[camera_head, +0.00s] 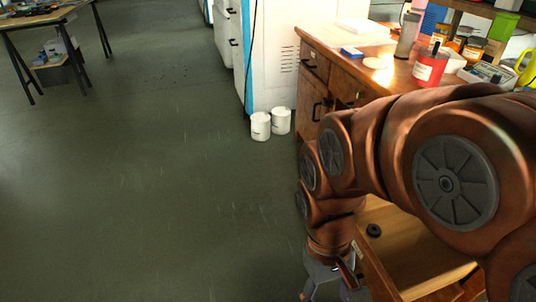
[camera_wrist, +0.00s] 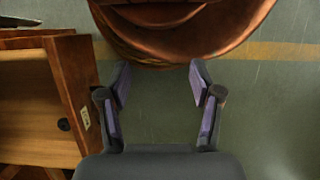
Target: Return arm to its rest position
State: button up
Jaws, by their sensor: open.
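My copper-coloured arm (camera_head: 375,150) reaches from the right edge across the workbench front and bends down toward the floor. My gripper (camera_head: 335,284) is at the bottom edge of the head view, beside an open wooden drawer, partly cut off. In the wrist view, my gripper (camera_wrist: 160,78) has its fingers apart with nothing between them. Green floor shows behind them, and a copper part of my own body fills the top.
The open drawer (camera_head: 405,240) holds a small black round thing (camera_head: 373,230); the drawer (camera_wrist: 88,75) is close left in the wrist view. The cluttered workbench (camera_head: 345,60) stands right. Two white tubs (camera_head: 261,127) stand by a white cabinet (camera_head: 275,50).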

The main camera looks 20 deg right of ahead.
notch_tip(320, 180, up, 36)
jog(key=w+t+p, duration=0.1)
jog(key=t+p, duration=0.1)
jog(key=p, duration=3.2)
jog(key=shift+w+r, duration=0.2)
jog(key=shift+r, duration=0.05)
jog(key=shift+c, duration=0.3)
